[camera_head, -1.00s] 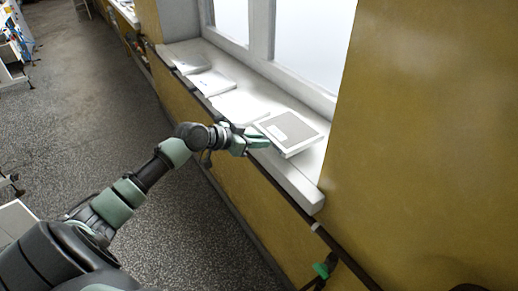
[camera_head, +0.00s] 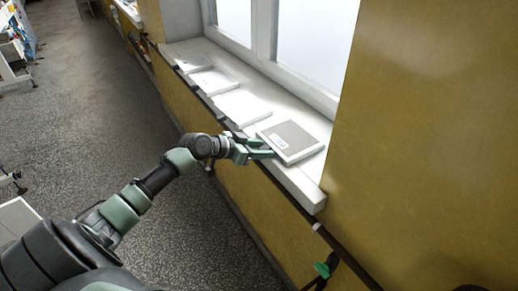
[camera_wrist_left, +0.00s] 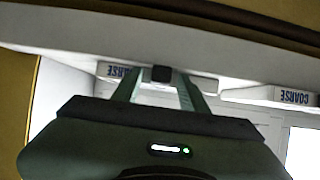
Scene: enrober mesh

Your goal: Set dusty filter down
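The dusty filter (camera_head: 292,138), a flat panel with a grey-brown face, a white frame and a small label, lies flat on the white windowsill (camera_head: 306,184) near its right end. My left gripper (camera_head: 263,149) is at the filter's left front edge. Its fingers are apart, and a gap shows between them. In the left wrist view the spread fingers (camera_wrist_left: 160,92) point at a white frame edge marked COARSE (camera_wrist_left: 118,70), upside down. Whether a finger still touches the filter cannot be told. My right gripper is not in view.
Several whiter panels, such as the nearest one (camera_head: 242,106), lie in a row farther along the sill. The window (camera_head: 310,45) stands behind them. A dark rail runs along the yellow wall (camera_head: 430,150) below. A green fitting (camera_head: 322,270) sits low on the wall.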

